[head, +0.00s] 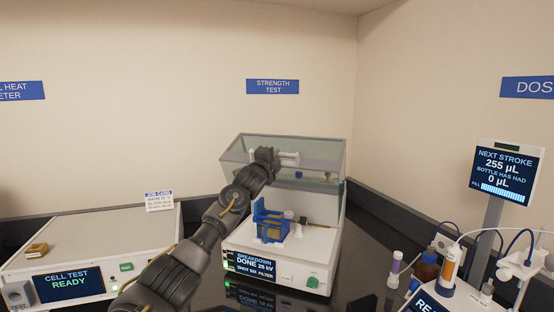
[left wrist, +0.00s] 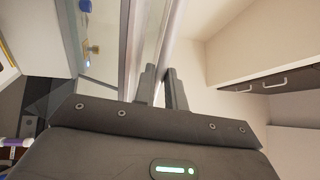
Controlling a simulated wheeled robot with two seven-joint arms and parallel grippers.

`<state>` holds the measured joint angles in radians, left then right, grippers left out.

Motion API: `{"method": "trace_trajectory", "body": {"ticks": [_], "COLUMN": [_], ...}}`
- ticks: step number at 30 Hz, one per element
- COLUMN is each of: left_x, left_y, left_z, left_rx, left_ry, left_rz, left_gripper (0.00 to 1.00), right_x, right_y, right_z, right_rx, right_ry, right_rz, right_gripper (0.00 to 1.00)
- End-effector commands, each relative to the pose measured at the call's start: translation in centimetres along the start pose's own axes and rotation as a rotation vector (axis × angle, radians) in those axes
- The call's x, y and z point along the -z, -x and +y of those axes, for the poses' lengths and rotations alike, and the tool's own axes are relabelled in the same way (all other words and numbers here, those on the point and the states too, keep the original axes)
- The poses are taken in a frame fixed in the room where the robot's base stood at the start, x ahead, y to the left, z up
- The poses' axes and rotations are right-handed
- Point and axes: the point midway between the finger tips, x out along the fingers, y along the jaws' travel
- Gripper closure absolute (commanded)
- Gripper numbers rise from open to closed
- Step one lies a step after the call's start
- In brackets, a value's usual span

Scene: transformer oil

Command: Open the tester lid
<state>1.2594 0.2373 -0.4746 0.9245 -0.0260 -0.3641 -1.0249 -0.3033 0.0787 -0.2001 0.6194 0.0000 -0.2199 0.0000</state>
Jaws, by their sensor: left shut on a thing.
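The tester (head: 270,265) stands on the dark counter in the head view, with its screen reading "BREAKDOWN DONE 25 kV". Its clear lid (head: 240,148) is raised above the body, and a blue cell (head: 272,228) shows inside. My left gripper (head: 275,158) is up at the lid's front edge, by a pale handle bar (head: 290,158). In the left wrist view its two fingers (left wrist: 163,88) are close together on either side of a pale bar (left wrist: 170,45). The left hand hides part of the handle. My right gripper is not in view.
A cell test unit (head: 70,265) stands at the left with a job card (head: 159,200) behind it. At the right are a dosing screen (head: 505,180), bottles (head: 425,268) and tubing. Dark counter shows between the tester and the bottles.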

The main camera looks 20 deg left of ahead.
Motion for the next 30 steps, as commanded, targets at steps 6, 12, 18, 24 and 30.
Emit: {"method": "trace_trajectory", "body": {"ticks": [6, 12, 18, 24, 30], "left_x": [0.0, 0.0, 0.1, 0.0, 0.0], "left_y": [0.0, 0.0, 0.0, 0.5, 2.7], "left_z": [-0.3, -0.2, -0.1, 0.2, 0.4], "left_rx": [0.006, 0.005, 0.003, 0.001, 0.004], "left_ry": [0.000, 0.000, 0.000, -0.001, -0.002], "left_rz": [0.001, 0.001, 0.001, 0.001, 0.001], "left_gripper": [1.00, 0.67, 0.66, 0.66, 0.66], "right_x": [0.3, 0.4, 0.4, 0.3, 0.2], "right_y": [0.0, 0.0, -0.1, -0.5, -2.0], "right_z": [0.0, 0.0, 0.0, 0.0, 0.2], "right_rx": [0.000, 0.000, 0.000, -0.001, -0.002], "right_ry": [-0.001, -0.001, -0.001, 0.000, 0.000], "right_rz": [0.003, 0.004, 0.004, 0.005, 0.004], "right_gripper": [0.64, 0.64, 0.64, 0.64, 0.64]}}
